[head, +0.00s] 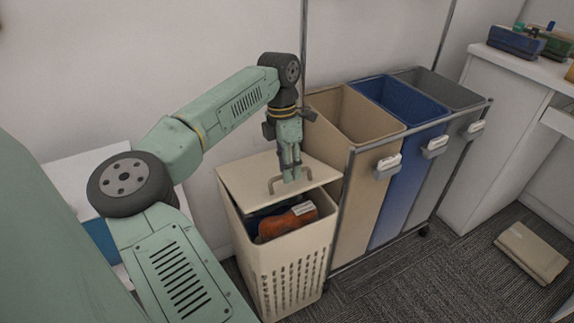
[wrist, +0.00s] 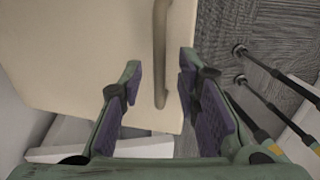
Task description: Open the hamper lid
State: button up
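The hamper (head: 294,275) is a cream basket with slotted sides, standing on the carpet by the wall in the head view. Its flat cream lid (head: 244,181) is partly raised, with a gap at the front. Orange and dark blue items (head: 287,222) show inside. The lid's bar handle (head: 271,184) is partly hidden by my gripper (head: 291,174). In the wrist view, my gripper (wrist: 160,72) is open, its purple-padded fingers on either side of the handle (wrist: 160,50). Gaps show between the handle and both fingers. The lid (wrist: 75,55) fills the upper left there.
A wheeled metal-framed sorter with tan (head: 365,180), blue (head: 408,170) and grey (head: 446,155) bins stands close on the hamper's right. A beige box (head: 531,252) lies on the carpet farther right. A white counter (head: 510,110) stands at the right.

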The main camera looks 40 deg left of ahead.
jog(key=shift+c, duration=0.6)
grip_shut()
